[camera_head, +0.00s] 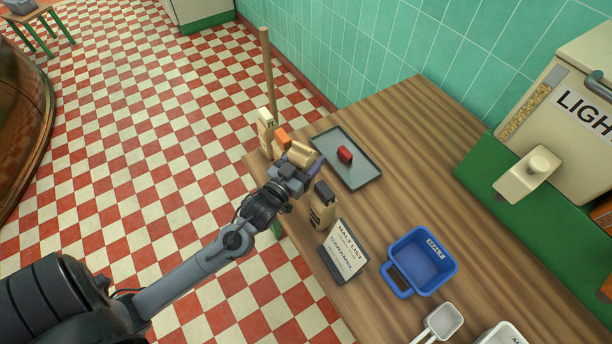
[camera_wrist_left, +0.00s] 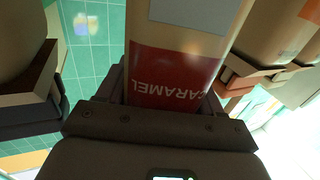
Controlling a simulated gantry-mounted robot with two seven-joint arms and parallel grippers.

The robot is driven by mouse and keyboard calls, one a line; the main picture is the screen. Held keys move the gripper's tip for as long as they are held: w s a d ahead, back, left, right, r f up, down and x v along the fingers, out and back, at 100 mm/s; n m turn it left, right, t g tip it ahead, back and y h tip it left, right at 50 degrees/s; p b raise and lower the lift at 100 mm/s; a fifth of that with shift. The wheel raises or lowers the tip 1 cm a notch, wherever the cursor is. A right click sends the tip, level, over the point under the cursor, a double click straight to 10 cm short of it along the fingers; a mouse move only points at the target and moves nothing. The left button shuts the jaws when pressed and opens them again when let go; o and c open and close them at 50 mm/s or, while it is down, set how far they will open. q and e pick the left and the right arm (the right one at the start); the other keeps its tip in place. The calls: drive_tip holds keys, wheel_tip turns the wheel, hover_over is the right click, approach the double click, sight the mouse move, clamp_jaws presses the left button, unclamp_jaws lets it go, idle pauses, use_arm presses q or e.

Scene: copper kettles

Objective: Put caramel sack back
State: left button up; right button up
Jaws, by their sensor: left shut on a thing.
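The caramel sack (camera_wrist_left: 180,75) is tan with a red band reading CARAMEL, upside down in the left wrist view. My left gripper (camera_wrist_left: 165,100) is shut on it, with the dark jaws around its labelled part. In the head view my left gripper (camera_head: 298,168) is at the far left edge of the table, and a tan sack (camera_head: 303,153) shows at its jaws. What lies under the sack is hidden by the gripper. My right gripper is not in view.
Beside the gripper stand a pale sack (camera_head: 266,122), an orange-topped one (camera_head: 282,138) and a dark-labelled sack (camera_head: 322,207). The middle tabletop is clear.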

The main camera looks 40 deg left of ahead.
use_arm(q)
wheel_tip(320, 180, down, 7)
drive_tip(key=shift+f+b, duration=0.2)
drive_tip(key=shift+b, duration=0.55)
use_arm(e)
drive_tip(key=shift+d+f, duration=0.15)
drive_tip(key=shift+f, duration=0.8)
use_arm(q)
drive_tip(key=shift+f, duration=0.15)
drive_tip(key=o, duration=1)
drive_tip(key=shift+c, duration=0.2)
